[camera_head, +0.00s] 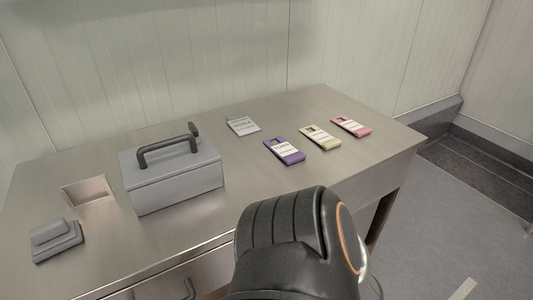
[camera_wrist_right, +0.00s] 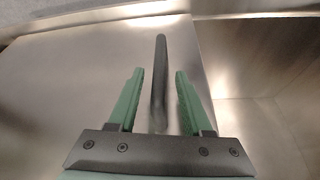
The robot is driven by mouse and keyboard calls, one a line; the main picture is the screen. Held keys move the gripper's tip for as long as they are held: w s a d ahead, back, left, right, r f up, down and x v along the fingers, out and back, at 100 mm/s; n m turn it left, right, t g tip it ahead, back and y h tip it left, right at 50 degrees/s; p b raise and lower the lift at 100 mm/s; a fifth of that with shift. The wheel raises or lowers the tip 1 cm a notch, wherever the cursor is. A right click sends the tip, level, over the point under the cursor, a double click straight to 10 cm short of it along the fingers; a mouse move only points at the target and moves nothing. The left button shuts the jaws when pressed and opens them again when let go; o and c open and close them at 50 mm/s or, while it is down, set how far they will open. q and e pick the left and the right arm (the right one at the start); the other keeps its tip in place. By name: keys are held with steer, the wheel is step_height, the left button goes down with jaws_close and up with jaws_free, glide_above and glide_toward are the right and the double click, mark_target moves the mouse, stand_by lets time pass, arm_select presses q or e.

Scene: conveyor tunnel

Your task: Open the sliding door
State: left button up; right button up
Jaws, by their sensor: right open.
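A dark bar handle (camera_wrist_right: 160,95) stands out from a smooth metal panel (camera_wrist_right: 80,65) in the right wrist view. My right gripper (camera_wrist_right: 160,72) has green fingers, spread open, one on each side of the handle. Gaps show between the handle and both fingers. In the head view, a dark handle (camera_head: 190,289) sits on the metal front below the worktop, at the bottom edge. I take the panel for the sliding door. My black arm link hides part of that front, and my right gripper is out of the head view. My left gripper is in neither view.
On the metal worktop (camera_head: 225,213) stand a grey box (camera_head: 175,182) with a dark top handle, a small stepped grey block (camera_head: 56,240) and a recess (camera_head: 88,192). Purple (camera_head: 284,151), beige (camera_head: 320,138) and pink (camera_head: 351,127) tags and a grey plate (camera_head: 243,125) lie behind. Floor is clear at right.

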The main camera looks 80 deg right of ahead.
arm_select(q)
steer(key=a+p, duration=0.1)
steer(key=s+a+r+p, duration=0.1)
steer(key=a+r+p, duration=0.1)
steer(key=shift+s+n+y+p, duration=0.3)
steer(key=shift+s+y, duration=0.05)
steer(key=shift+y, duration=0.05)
arm_select(e)
steer(key=v, duration=0.8)
steer(key=shift+a+r, duration=0.15)
steer(key=shift+r, duration=0.2)
arm_select(q)
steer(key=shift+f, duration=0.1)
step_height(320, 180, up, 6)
steer(key=p, duration=0.5)
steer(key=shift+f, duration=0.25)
arm_select(e)
steer(key=w+a+r+n+t+y, duration=0.2)
steer(key=w+a+r+n, duration=0.2)
steer(key=w+a+r, duration=0.3)
steer(key=w+a+r+n+t+y, duration=0.2)
steer(key=w+a+r+n, duration=0.3)
steer(key=a, duration=0.8)
steer(key=w+a+r+n+t+y, duration=0.2)
steer(key=w+a+r+n, duration=0.3)
steer(key=w+a+r, duration=0.4)
steer(key=shift+a+t, duration=0.45)
steer(key=shift+t, duration=0.05)
